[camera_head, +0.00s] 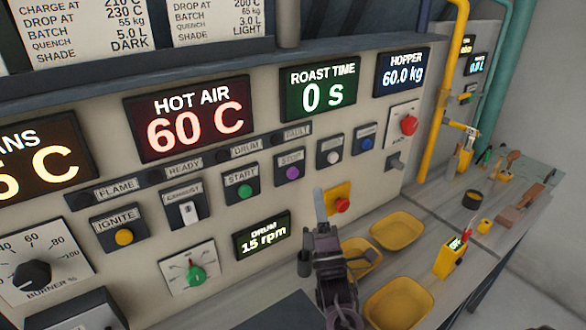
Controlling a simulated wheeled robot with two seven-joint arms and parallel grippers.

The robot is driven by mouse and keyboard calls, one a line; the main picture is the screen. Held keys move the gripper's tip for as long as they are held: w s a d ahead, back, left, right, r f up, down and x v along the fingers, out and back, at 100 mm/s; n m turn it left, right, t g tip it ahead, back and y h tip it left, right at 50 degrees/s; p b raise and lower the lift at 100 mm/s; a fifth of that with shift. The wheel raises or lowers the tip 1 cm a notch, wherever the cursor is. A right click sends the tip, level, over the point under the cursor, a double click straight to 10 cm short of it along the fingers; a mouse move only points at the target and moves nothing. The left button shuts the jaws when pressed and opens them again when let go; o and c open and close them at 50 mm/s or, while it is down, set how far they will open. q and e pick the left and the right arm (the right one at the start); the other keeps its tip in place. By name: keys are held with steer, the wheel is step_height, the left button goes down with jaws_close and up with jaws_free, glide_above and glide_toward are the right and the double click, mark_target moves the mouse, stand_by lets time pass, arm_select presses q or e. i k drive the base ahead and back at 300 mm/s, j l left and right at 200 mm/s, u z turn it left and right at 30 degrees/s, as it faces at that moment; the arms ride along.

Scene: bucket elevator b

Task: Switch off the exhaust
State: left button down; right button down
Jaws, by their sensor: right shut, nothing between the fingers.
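The exhaust switch (186,211) is a pale lever on a dark plate labelled EXHAUST, left of centre on the slanted control panel. I cannot tell for sure which way its lever is set. My right gripper (320,205) is shut and empty, pointing up in front of the panel's lower right part. It is well to the right of the exhaust switch and apart from it. My left gripper is out of view.
The yellow IGNITE button (124,237) and green START button (245,191) flank the switch. A green knob (195,274) is below it. A red button (342,205) is beside my gripper.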

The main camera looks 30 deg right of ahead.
mark_target(189, 214)
steer(key=k+j, duration=0.25)
steer(key=k, duration=0.2)
steer(key=k+j, duration=0.2)
steer(key=k, duration=0.3)
steer(key=k+j, duration=0.25)
steer(key=k, duration=0.2)
